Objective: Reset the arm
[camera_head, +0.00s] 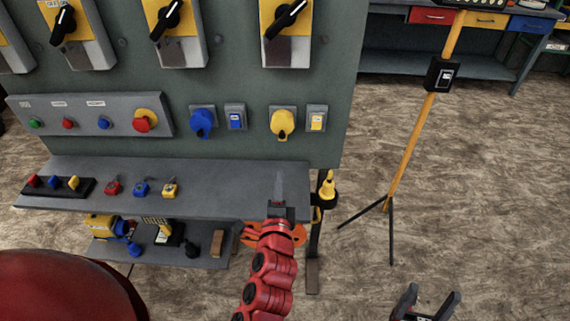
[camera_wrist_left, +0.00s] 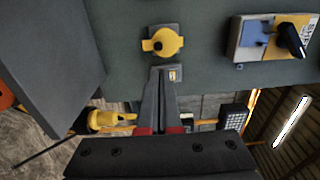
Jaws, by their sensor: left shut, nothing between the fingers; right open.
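My left arm is red and jointed, and its gripper (camera_head: 279,188) points up in front of the right end of the grey shelf of the panel. Its fingers are together with nothing between them. My right gripper (camera_head: 425,301) is at the bottom edge of the head view, open and empty above the floor.
Small padlocks lie on the shelf (camera_head: 235,177). A yellow tripod stand (camera_head: 412,150) is at the right. Floor around it is clear; a workbench (camera_head: 420,62) stands behind.

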